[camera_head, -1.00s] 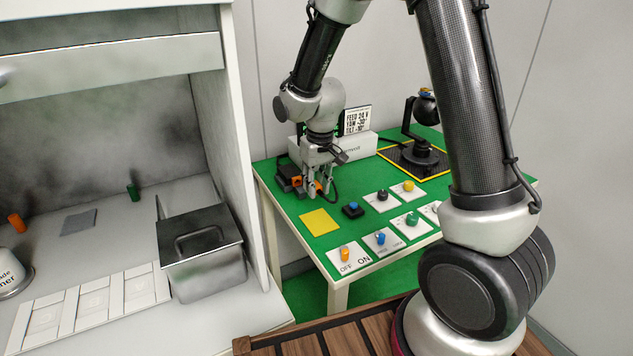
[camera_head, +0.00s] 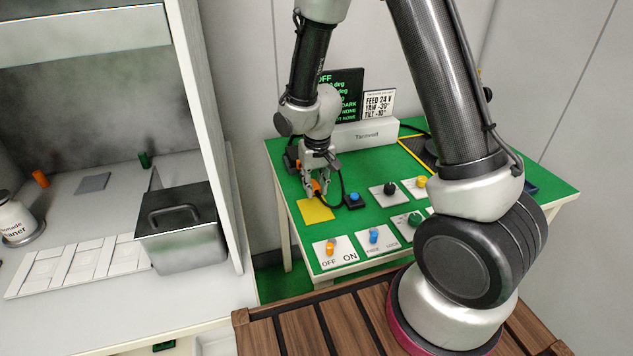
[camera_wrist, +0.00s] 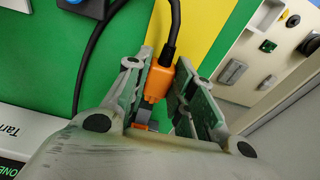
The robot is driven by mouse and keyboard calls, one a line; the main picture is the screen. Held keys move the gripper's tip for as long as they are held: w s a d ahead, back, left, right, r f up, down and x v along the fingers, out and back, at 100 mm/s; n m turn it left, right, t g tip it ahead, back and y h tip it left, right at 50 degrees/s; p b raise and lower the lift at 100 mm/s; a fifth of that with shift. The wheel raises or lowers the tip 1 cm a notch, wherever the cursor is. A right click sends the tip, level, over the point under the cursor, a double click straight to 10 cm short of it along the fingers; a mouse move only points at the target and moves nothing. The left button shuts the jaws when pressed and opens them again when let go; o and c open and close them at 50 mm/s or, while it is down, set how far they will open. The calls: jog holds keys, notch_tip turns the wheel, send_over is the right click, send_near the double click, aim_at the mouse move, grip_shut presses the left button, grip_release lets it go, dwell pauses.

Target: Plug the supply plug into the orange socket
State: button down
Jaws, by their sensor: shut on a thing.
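An orange plug (camera_wrist: 160,80) with a black cable is held between the two fingers of my gripper (camera_wrist: 160,85). In the head view my gripper (camera_head: 319,192) is over the back edge of the yellow square (camera_head: 316,213), with the orange plug (camera_head: 316,187) at its fingers. The cable curves off to the right towards a small box with a blue button (camera_head: 354,200). A black box with an orange part, apparently the orange socket (camera_head: 298,164), stands at the table's back left, behind and left of my gripper.
The green table (camera_head: 370,170) carries several switch panels, a white box (camera_head: 365,134), a dark display (camera_head: 340,92) and a sign (camera_head: 378,105). A white cabinet wall (camera_head: 212,150) stands close on the left, with a metal bin (camera_head: 182,240) inside.

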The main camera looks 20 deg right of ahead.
jog(key=shift+w+a, duration=0.15)
jog(key=shift+w, duration=1.5)
jog(key=shift+w, duration=1.75)
jog(key=shift+w, duration=1.25)
jog(key=c, duration=1.1)
grip_release()
jog(key=shift+c, duration=0.2)
notch_tip(320, 180, up, 12)
jog(key=s, duration=0.1)
jog(key=shift+s, duration=0.2)
